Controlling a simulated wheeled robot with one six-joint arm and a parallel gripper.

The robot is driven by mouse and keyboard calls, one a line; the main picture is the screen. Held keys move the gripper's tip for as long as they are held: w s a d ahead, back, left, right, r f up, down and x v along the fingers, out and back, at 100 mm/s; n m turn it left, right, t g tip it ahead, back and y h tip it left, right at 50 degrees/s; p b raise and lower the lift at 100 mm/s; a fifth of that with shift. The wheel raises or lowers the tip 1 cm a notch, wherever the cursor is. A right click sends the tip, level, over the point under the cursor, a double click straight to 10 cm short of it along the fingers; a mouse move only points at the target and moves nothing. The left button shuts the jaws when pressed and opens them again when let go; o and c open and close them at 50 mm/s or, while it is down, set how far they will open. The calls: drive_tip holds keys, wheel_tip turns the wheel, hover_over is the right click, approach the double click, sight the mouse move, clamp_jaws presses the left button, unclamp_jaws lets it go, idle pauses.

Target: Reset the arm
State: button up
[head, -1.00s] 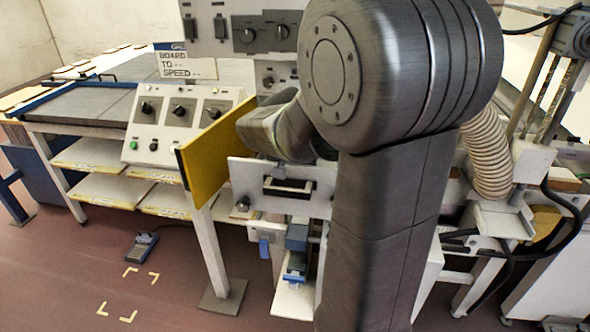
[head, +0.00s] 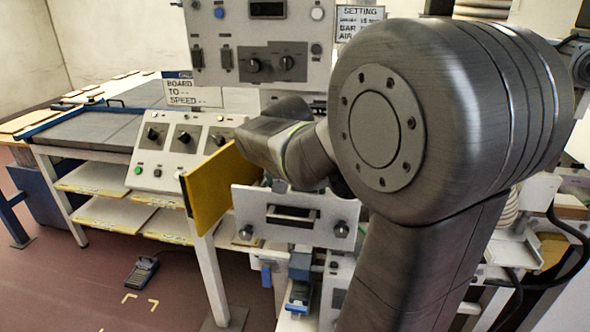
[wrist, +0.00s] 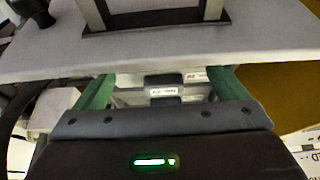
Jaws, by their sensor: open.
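My arm (head: 400,120) is large and grey in the right half of the head view. Its outer link bends left, towards the control panels, and my gripper's fingers are hidden there. In the wrist view my gripper (wrist: 163,86) is open, with its two green fingers wide apart. A small dark labelled part (wrist: 165,86) shows between the fingers. I cannot tell how far beyond them it is, and nothing looks clamped. A pale plate with a dark frame (wrist: 155,20) crosses the top of the wrist view, close to the fingers.
A yellow panel (head: 212,190) and a white plate with a slot and knobs (head: 290,236) stand close to my outer link. A sloped control box (head: 180,150), an upright switch panel (head: 270,65) and a roller table (head: 85,130) lie beyond. A blue foot pedal (head: 142,271) is on the floor.

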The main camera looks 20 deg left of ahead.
drive_tip(key=v, duration=0.9)
drive_tip(key=shift+f, duration=0.1)
drive_tip(key=shift+f, duration=0.1)
drive_tip(key=x, duration=1.4)
drive_tip(key=shift+w+a+r+p, duration=0.1)
drive_tip(key=shift+r+p, duration=0.6)
drive_tip(key=shift+r, duration=0.1)
drive_tip(key=shift+r+p, duration=0.4)
drive_tip(key=shift+r, duration=0.1)
drive_tip(key=shift+f, duration=0.1)
